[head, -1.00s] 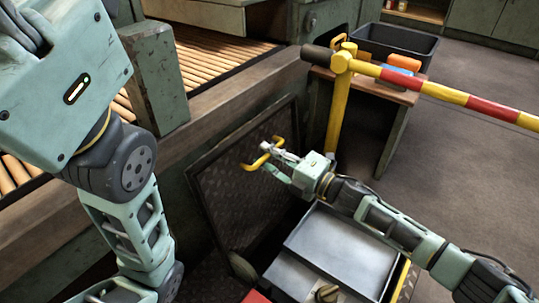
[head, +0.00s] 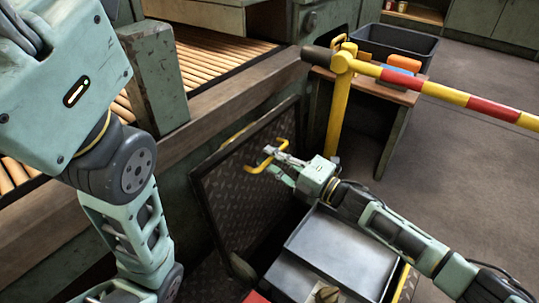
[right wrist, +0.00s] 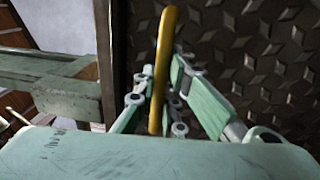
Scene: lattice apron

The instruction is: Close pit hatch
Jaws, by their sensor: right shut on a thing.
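The pit hatch (head: 232,205) is a dark tread-plate panel with a dark frame. It stands raised and tilted beside the wooden-edged conveyor in the head view. Its yellow handle (head: 252,169) sits on the face turned to me. My right gripper (head: 275,160) is shut on this handle. In the right wrist view, the yellow handle (right wrist: 164,60) runs between the fingers, with the patterned hatch plate (right wrist: 265,50) behind. My left arm fills the left of the head view, but its gripper is not in view.
A yellow post (head: 338,110) carries a red-and-yellow barrier bar (head: 450,95) reaching right. Behind it, a bench (head: 400,95) holds a black bin (head: 400,42) and an orange item. A grey metal box (head: 340,250) stands below my right forearm. The roller conveyor (head: 215,65) lies behind the hatch.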

